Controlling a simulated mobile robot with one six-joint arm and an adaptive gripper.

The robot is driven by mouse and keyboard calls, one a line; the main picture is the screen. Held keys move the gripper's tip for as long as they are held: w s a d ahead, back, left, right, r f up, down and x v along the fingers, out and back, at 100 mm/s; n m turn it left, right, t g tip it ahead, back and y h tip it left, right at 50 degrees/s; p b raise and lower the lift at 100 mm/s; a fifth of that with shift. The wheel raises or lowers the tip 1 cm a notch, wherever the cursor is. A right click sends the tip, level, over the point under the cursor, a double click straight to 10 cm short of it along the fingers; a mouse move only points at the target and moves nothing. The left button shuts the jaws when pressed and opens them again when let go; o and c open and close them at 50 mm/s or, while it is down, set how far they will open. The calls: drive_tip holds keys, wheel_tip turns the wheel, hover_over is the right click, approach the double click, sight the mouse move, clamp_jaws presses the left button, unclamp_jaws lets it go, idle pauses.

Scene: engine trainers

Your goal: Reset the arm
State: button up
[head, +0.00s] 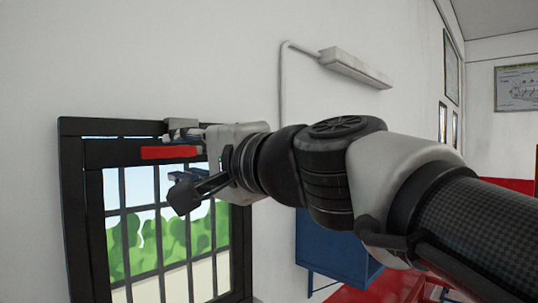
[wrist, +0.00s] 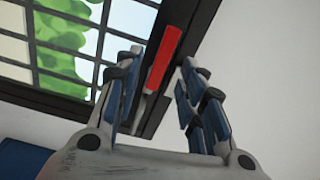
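My arm reaches from the right into the middle of the head view. My gripper (head: 178,154) is at its left end, in front of the window's dark upper frame. In the wrist view my gripper (wrist: 161,58) has its two blue-and-grey fingers spread apart. A red bar (head: 155,153), like a handle, lies along the dark window frame. It also shows in the wrist view (wrist: 163,60), between and beyond the fingertips, with gaps on both sides. I see no grip on it. Whether a fingertip touches the frame cannot be told.
The barred window (head: 150,225) is at lower left on a white wall (head: 110,55). A blue cabinet (head: 340,250) stands below my arm. A lamp (head: 355,68) with a pipe is on the wall above. Red surfaces and framed pictures are at right.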

drive_tip(key=shift+s+d, duration=0.25)
drive_tip(key=shift+d, duration=0.05)
drive_tip(key=s+d+f+n+g+h+b, duration=0.1)
drive_tip(key=d+f+h+b, duration=0.2)
drive_tip(key=f, duration=0.7)
drive_tip(key=s+d+f+n+h+b, duration=0.1)
drive_tip(key=d+f+b, duration=0.25)
drive_tip(key=f, duration=0.65)
drive_tip(key=s+d+f+n+g+h+b, duration=0.1)
drive_tip(key=s+d+f+b, duration=0.4)
drive_tip(key=f, duration=1)
drive_tip(key=s+d+f+n+g+h+b, duration=0.2)
drive_tip(key=s+d+f+h+b, duration=0.3)
drive_tip(key=d+f, duration=0.4)
drive_tip(key=s+d+f+n+g+h+b, duration=0.1)
drive_tip(key=s+d+f+g+h+b, duration=0.2)
drive_tip(key=f, duration=1.8)
drive_tip(key=s+d+b, duration=0.3)
drive_tip(key=s+d, duration=0.1)
drive_tip(key=shift+d+f+n+h, duration=0.25)
drive_tip(key=shift+f+n+h, duration=0.1)
drive_tip(key=shift+n+h, duration=0.05)
drive_tip(key=shift+c, duration=0.4)
